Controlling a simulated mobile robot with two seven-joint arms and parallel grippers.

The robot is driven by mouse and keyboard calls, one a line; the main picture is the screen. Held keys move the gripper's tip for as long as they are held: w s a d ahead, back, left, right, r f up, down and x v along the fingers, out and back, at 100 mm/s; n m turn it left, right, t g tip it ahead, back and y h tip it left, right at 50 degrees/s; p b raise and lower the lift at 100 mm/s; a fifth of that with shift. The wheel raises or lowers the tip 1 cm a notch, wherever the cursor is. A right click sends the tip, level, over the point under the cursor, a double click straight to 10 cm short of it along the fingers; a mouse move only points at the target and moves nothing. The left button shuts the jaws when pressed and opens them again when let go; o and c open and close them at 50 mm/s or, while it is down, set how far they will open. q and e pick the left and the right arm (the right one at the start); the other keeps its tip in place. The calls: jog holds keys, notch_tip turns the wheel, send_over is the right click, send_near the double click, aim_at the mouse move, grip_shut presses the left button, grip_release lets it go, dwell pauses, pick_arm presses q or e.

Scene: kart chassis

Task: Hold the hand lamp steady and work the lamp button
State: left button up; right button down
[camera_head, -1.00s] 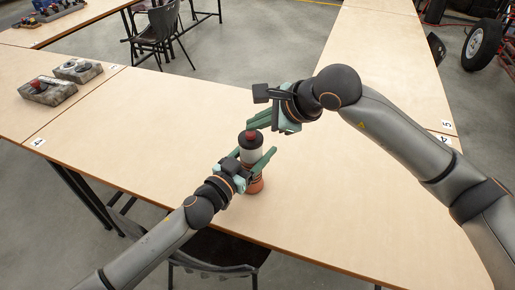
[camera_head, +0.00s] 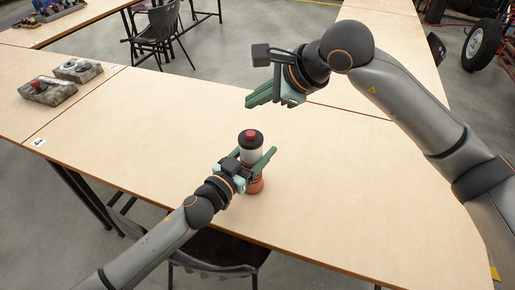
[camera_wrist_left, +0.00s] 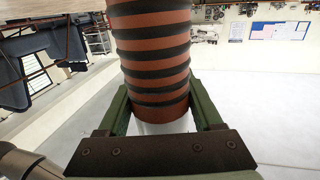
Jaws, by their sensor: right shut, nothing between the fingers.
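The hand lamp (camera_head: 252,153) stands upright on the table, with a red button on its black top (camera_head: 251,134), a white middle and an orange-red lower part. In the left wrist view its ribbed orange and black body (camera_wrist_left: 155,55) fills the middle. My left gripper (camera_head: 262,160) is shut on the lamp, with one green finger on each side of it. In the left wrist view the fingers (camera_wrist_left: 163,108) flank the lamp near its white part. My right gripper (camera_head: 250,102) is shut and empty, above and behind the lamp, clear of the button.
The wooden table (camera_head: 330,190) is clear around the lamp. Two grey control boxes, one with a red knob (camera_head: 47,91) and one beside it (camera_head: 78,70), sit on the left table. A dark chair (camera_head: 220,250) stands at the front edge.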

pick_arm(q)
jog(key=o, duration=0.5)
jog(key=shift+s+a, duration=0.1)
jog(key=v, duration=1.1)
jog(key=shift+s+a, duration=0.2)
jog(key=shift+s, duration=0.15)
